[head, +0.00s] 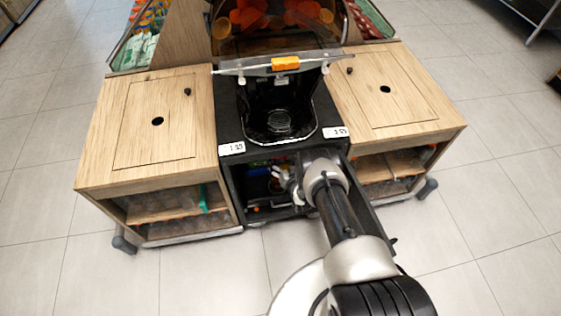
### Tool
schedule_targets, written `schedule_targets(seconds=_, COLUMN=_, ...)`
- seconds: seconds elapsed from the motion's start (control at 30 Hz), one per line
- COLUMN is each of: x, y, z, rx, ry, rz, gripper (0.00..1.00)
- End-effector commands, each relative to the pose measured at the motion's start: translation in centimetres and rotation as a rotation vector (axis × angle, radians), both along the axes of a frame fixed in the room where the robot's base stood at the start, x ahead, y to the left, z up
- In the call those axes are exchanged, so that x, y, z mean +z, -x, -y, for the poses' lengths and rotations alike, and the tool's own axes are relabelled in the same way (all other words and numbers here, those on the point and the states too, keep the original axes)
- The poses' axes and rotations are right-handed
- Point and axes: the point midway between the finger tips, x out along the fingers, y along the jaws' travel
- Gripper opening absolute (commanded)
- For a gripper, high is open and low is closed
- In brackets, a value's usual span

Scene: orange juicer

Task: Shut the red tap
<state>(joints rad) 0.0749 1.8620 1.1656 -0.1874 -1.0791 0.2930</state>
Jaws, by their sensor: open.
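The black juicer (227,97) stands in the middle of the head view, with a clear flap and an orange tab (286,63) at its front. I cannot make out a red tap for certain. My gripper (283,177) is small in view and open, at the mouth of the dark lower compartment under the juicer. My wrist and arm cover the right part of that opening. Small coloured items (257,171) show inside, left of my gripper, too small to name. I cannot tell whether my gripper touches anything.
A black door (373,212) stands open at the right of the compartment, close beside my arm. Wooden cabinets flank the juicer on the left (104,172) and right (440,104), with shelves of bottles below. The tiled floor in front is clear at left and right.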

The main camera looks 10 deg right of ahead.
Motion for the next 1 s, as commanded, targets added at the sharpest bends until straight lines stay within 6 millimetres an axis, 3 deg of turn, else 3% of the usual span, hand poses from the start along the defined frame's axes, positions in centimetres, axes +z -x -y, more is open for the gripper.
schedule_targets(seconds=0.1, x=-1.1, y=-1.9, z=-0.2, rx=0.000, ry=0.001, rz=0.002, gripper=0.80)
schedule_targets(seconds=0.3, x=-1.6, y=-3.5, z=-0.4, rx=0.000, ry=0.000, rz=0.001, gripper=0.80)
schedule_targets(seconds=0.63, x=-1.5, y=-3.8, z=-0.4, rx=-0.001, ry=0.000, rz=0.000, gripper=0.80)
schedule_targets(seconds=1.0, x=-1.5, y=-3.8, z=-0.4, rx=-0.001, ry=0.000, rz=0.000, gripper=0.55)
